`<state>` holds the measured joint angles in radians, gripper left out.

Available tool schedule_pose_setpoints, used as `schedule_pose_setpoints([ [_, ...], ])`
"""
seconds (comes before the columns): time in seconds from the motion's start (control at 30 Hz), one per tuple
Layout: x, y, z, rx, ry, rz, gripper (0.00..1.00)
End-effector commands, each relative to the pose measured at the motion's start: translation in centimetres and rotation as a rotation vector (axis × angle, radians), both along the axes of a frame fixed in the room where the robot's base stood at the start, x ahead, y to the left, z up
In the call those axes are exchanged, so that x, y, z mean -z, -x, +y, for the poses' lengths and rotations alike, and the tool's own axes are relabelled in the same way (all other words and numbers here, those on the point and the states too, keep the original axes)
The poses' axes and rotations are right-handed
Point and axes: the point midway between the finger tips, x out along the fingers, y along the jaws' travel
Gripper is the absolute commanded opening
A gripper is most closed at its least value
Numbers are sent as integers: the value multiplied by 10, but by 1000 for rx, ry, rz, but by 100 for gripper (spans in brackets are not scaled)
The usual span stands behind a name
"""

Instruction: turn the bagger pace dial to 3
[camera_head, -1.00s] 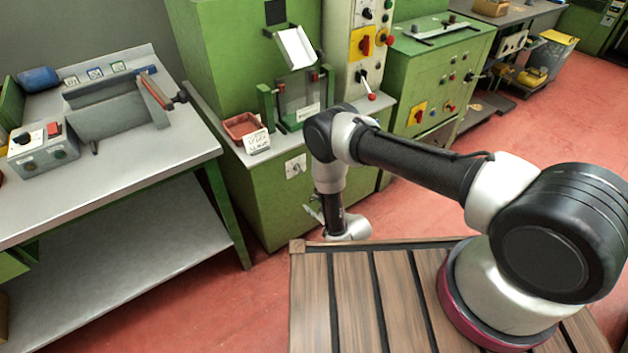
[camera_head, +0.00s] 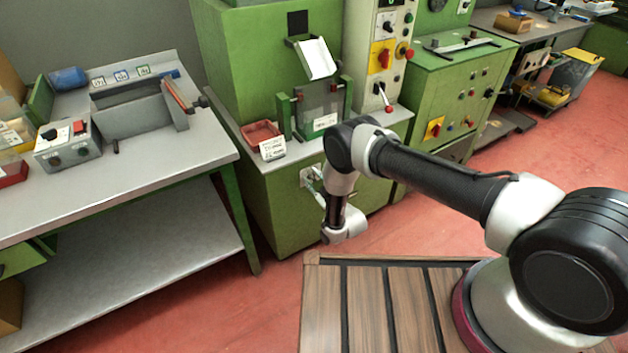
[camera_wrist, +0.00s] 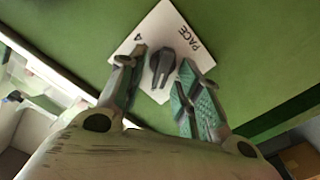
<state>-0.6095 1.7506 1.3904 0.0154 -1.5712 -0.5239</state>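The bagger pace dial is a dark grey knob (camera_wrist: 162,62) on a white plate (camera_wrist: 150,38) marked PACE, with a 4 readable near its left corner. The plate is on the green front of the machine, and part of it shows in the head view (camera_head: 304,178), behind my gripper (camera_head: 315,182). In the wrist view my gripper (camera_wrist: 156,68) is open, with one green-padded finger on each side of the knob. I cannot tell whether either finger touches it. The knob's exact setting is not clear, and other plate markings are hidden or too small.
The green machine (camera_head: 283,215) carries a red tray (camera_head: 262,133) and a small white sign (camera_head: 272,148) above the dial. A grey workbench (camera_head: 150,165) stands at the left. Red floor (camera_head: 400,225) is clear to the right of the machine.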

Motion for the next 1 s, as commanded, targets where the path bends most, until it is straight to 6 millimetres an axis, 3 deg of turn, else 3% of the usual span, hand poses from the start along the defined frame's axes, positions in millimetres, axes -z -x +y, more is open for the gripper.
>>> schedule_pose_setpoints([
  [0.2,0,0,0,1,0,1,32],
  [0.37,0,0,0,0,1,1,3],
  [0.73,0,0,0,0,-34,25,3],
  [1.0,-1,-1,-2,-1,-171,117,3],
])
